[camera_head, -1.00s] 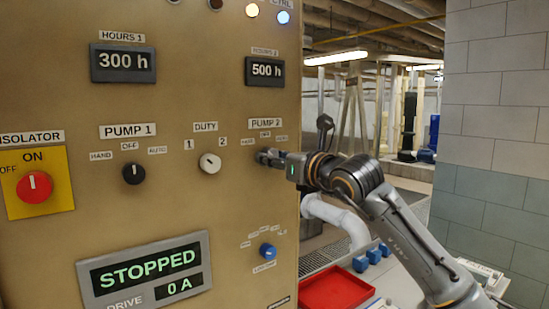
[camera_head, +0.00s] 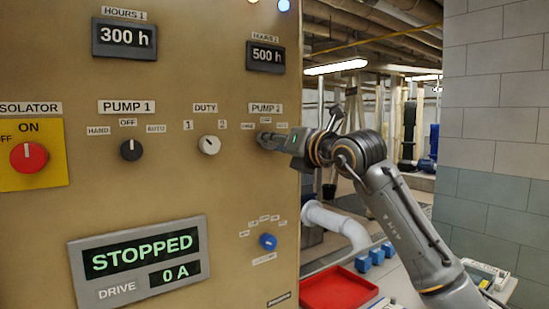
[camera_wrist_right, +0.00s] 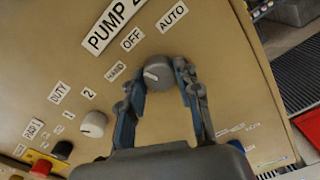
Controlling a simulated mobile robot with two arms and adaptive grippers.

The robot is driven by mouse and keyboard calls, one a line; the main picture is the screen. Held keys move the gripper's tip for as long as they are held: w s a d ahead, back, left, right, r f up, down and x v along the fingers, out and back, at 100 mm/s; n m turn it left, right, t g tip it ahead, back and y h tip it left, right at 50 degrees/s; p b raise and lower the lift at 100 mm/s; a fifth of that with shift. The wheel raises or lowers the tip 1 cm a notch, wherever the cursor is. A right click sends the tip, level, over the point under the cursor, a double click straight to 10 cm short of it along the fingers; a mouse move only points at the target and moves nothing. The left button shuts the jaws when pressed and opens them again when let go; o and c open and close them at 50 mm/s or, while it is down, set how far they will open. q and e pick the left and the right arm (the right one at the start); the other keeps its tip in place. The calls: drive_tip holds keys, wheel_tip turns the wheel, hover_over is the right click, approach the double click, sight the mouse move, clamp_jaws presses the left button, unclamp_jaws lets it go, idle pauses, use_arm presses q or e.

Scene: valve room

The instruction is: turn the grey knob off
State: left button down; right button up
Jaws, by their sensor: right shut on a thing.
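The grey knob (camera_wrist_right: 158,75) is under the PUMP 2 label on the tan panel. In the right wrist view its white pointer mark points left, nearer the HAND label (camera_wrist_right: 115,70) than the OFF label (camera_wrist_right: 132,39). My right gripper (camera_wrist_right: 161,83) is shut on the knob, with one finger on each side of it. In the head view my right gripper (camera_head: 264,138) reaches the panel from the right and hides most of the knob. My left gripper is out of view.
The panel also carries a black PUMP 1 knob (camera_head: 131,150), a white DUTY knob (camera_head: 209,145), a blue knob (camera_head: 267,241) and a red isolator switch (camera_head: 29,157). A red tray (camera_head: 338,290) and blue blocks (camera_head: 376,256) are at the lower right.

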drive_tip(key=shift+m+b, duration=1.25)
drive_tip(key=shift+m, duration=0.65)
drive_tip(key=shift+r, duration=0.1)
drive_tip(key=o, duration=1.1)
drive_tip(key=shift+o, duration=0.2)
drive_tip(key=v, duration=1.2)
